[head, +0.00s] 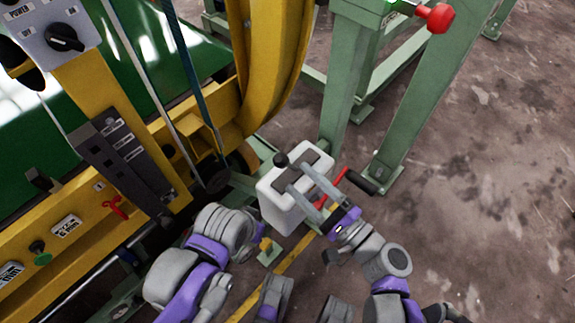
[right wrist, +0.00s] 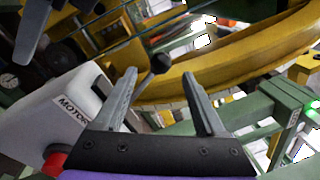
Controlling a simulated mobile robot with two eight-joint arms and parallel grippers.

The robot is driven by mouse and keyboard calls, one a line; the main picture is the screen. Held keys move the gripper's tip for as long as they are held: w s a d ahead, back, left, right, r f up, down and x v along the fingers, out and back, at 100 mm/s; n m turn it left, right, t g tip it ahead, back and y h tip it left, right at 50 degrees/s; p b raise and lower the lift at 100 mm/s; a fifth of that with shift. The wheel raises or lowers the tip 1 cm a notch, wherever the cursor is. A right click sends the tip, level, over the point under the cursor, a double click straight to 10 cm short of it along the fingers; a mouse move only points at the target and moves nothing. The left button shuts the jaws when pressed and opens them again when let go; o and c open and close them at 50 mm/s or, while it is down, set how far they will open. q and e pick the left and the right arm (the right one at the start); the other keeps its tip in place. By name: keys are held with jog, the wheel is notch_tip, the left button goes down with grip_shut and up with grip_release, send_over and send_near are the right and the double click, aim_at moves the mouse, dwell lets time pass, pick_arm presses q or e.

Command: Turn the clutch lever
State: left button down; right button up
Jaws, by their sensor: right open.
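A white box (head: 283,205) marked MOTOR stands beside the yellow machine; its side with the label shows in the right wrist view (right wrist: 62,118). A lever with a round black knob (head: 281,160) rises at its top; the knob (right wrist: 160,63) also shows in the right wrist view, between the fingertips in the picture. I cannot tell if this is the clutch lever. A red rod with a black grip (head: 361,181) sticks out at the box's right. My right gripper (head: 299,178) is open over the box; its fingers (right wrist: 159,76) show no contact with the knob. My left arm shows; its gripper cannot be made out.
A yellow machine frame (head: 265,70) curves up behind the box. Green steel legs (head: 350,75) stand close on the right, with a red knob (head: 437,17) above. A control panel with a black switch (head: 63,38) is at the upper left. Bare floor (head: 475,190) lies to the right.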

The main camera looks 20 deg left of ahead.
jog(key=v, duration=0.3)
jog(key=shift+s+d, duration=0.15)
jog(key=shift+d, duration=0.15)
jog(key=shift+f, duration=0.1)
